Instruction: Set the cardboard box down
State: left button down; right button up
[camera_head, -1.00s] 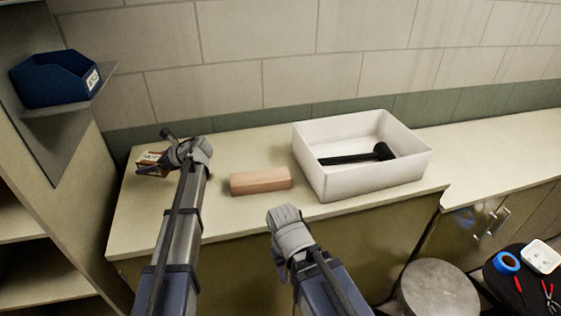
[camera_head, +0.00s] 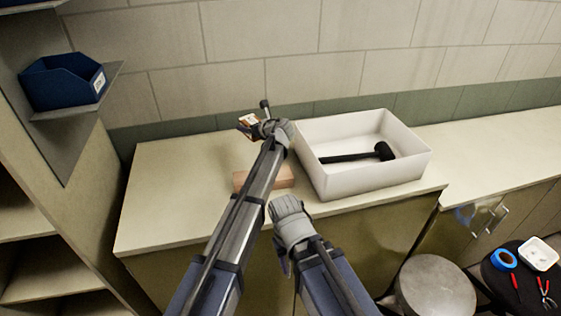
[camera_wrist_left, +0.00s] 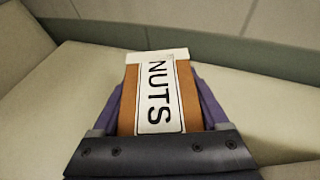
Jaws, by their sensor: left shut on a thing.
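The cardboard box (camera_head: 248,120) is small and brown, with a white label. In the left wrist view the box (camera_wrist_left: 157,95) fills the middle, and its label reads "NUTS". My left gripper (camera_head: 262,123) is shut on it, with a finger along each side. It holds the box over the back of the counter, left of the white bin. Whether the box touches the counter cannot be told. My right gripper (camera_head: 284,238) hangs in front of the counter's front edge; its fingers are not clear enough to tell open from shut.
A white bin (camera_head: 335,182) with a black mallet (camera_head: 365,155) in it stands right of the box. A pinkish-brown block (camera_head: 281,178) lies partly behind my left arm. The counter's left part (camera_head: 165,190) is clear. A blue bin (camera_head: 62,86) sits on a shelf at left.

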pick_arm(q)
jog(key=b, duration=0.6)
send_over(252, 152)
jog(key=shift+s+f, duration=0.1)
jog(key=shift+f, duration=3.05)
jog(key=shift+f+b, duration=0.15)
jog(key=shift+b, duration=0.15)
notch_tip(252, 152, down, 3)
jog(key=b, duration=0.3)
jog(key=shift+f, duration=0.2)
jog(key=shift+f+b, duration=0.15)
jog(key=shift+b, duration=0.2)
grip_release()
